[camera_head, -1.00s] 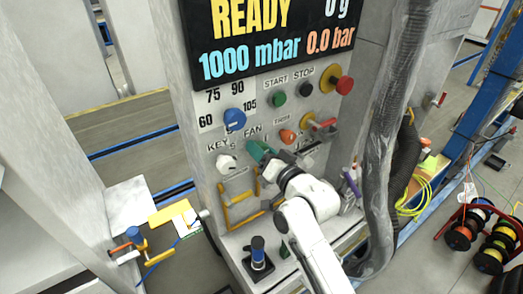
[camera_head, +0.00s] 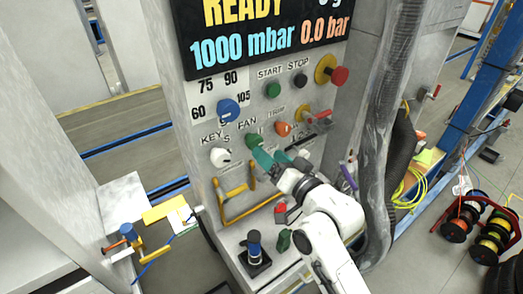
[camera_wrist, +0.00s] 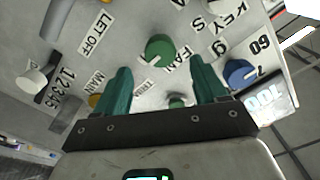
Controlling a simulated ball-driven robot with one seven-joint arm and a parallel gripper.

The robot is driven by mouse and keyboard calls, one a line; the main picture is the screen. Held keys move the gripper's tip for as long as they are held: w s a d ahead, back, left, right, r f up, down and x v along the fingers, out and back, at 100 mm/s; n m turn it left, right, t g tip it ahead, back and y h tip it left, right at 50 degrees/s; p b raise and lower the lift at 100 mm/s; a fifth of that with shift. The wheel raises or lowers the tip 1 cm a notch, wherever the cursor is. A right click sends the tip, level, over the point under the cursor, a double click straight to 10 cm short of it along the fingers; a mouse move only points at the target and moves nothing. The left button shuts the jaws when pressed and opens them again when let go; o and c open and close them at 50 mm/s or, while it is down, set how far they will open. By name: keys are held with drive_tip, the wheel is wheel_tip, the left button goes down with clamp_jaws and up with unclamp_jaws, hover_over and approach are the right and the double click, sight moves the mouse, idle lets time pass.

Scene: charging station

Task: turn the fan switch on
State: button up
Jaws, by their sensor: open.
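The fan switch (camera_head: 253,140) is a round green knob on the grey panel, below the FAN label. The wrist view shows it (camera_wrist: 160,47) with a pale mark on its face, just beyond the fingertips and between the two finger lines. My gripper (camera_head: 280,157) has two teal fingers, spread apart with nothing held. In the head view it lies just below and right of the fan switch. In the wrist view the fingers (camera_wrist: 160,70) point at the panel; I cannot tell whether they touch it.
A white key knob (camera_head: 220,157) is left of the fan switch, a blue dial (camera_head: 229,110) above left, and an orange knob (camera_head: 283,129) to the right. A yellow handle (camera_head: 236,203) is below.

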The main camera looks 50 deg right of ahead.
drive_tip(key=shift+b+v, duration=0.35)
drive_tip(key=shift+v, duration=1.7)
drive_tip(key=s+a+f+n+g+y, duration=0.1)
drive_tip(key=a+f+n+g+y, duration=0.2)
drive_tip(key=f, duration=0.4)
drive_tip(key=s+a+f+n+g+y, duration=0.1)
drive_tip(key=a+f+n+g, duration=0.1)
drive_tip(key=a+f+g, duration=0.35)
drive_tip(key=s+a+f+n+g, duration=0.2)
drive_tip(key=s+f+g, duration=0.2)
drive_tip(key=s, duration=0.3)
drive_tip(key=s+a+f+n+g, duration=0.1)
drive_tip(key=s+f+n+g, duration=0.1)
drive_tip(key=s+f+g, duration=0.2)
drive_tip(key=s+f, duration=0.2)
drive_tip(key=s, duration=0.1)
drive_tip(key=shift+a+f+n+y, duration=0.3)
drive_tip(key=shift+a+f+y, duration=0.1)
